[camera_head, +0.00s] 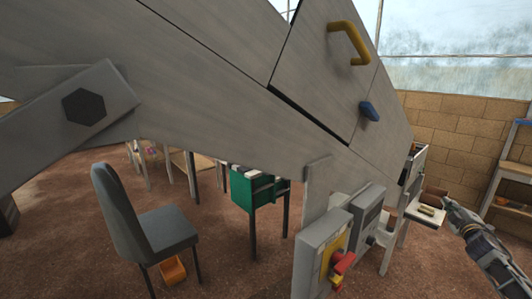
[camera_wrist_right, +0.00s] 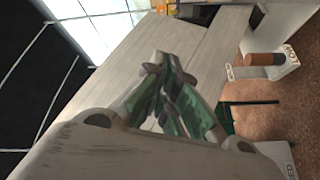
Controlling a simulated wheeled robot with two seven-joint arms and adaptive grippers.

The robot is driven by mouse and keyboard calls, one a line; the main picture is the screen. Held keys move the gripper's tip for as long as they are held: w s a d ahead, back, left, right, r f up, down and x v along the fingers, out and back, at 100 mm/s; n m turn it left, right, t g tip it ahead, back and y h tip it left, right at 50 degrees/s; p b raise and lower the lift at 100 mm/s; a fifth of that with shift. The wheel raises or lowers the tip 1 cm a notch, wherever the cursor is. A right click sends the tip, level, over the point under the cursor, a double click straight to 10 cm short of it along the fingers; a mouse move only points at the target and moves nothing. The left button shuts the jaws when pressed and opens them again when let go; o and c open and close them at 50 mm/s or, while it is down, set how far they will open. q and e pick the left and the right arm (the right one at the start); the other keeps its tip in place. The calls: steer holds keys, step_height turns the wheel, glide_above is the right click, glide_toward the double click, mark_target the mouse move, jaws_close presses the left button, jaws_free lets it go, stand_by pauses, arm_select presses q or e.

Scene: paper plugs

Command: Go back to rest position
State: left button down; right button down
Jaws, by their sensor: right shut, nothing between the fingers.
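My right gripper (camera_head: 452,207) comes in from the lower right in the head view, and its fingertips are just right of a small white tray on the machine's side. In the right wrist view the fingers (camera_wrist_right: 163,72) are closed together, green pads facing each other, with nothing between them. The large grey machine (camera_head: 240,90) fills the upper part of the head view and lies beyond the fingers in the wrist view. My left gripper is not in view.
The white tray (camera_head: 418,214) holds brown plug-like pieces (camera_head: 432,197). A control box (camera_head: 315,250) with a red and yellow switch (camera_head: 341,264) hangs below the machine. A grey chair (camera_head: 165,232) stands left, near an orange bin (camera_head: 173,270). Shelving (camera_head: 515,165) stands at the right wall.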

steer(key=s+f+m+g, duration=0.3)
steer(key=f, duration=1.1)
steer(key=s+f+m+g, duration=0.2)
steer(key=s+f, duration=0.2)
steer(key=f, duration=0.9)
steer(key=s+a+f+m+g, duration=0.1)
steer(key=s+a+f+g, duration=0.15)
steer(key=s+f, duration=0.45)
steer(key=s+a+f+g+y, duration=0.15)
steer(key=a+f, duration=0.25)
steer(key=f, duration=0.6)
steer(key=s+a+f+m+g, duration=0.1)
steer(key=s+a+f, duration=0.2)
steer(key=s+f, duration=0.45)
steer(key=s+a+f+g+y, duration=0.2)
steer(key=s+a+f+g, duration=0.2)
steer(key=s+a+f, duration=1.35)
steer(key=s+a+f+g+y, duration=0.1)
steer(key=s+a+f, duration=0.2)
steer(key=s+a, duration=0.7)
steer(key=s+a+f+g+y, duration=0.1)
steer(key=s+a+f+y, duration=0.1)
steer(key=s+a, duration=0.8)
steer(key=shift+s+a+f+m, duration=0.3)
steer(key=shift+s+a+f, duration=0.1)
steer(key=shift+s+f, duration=0.4)
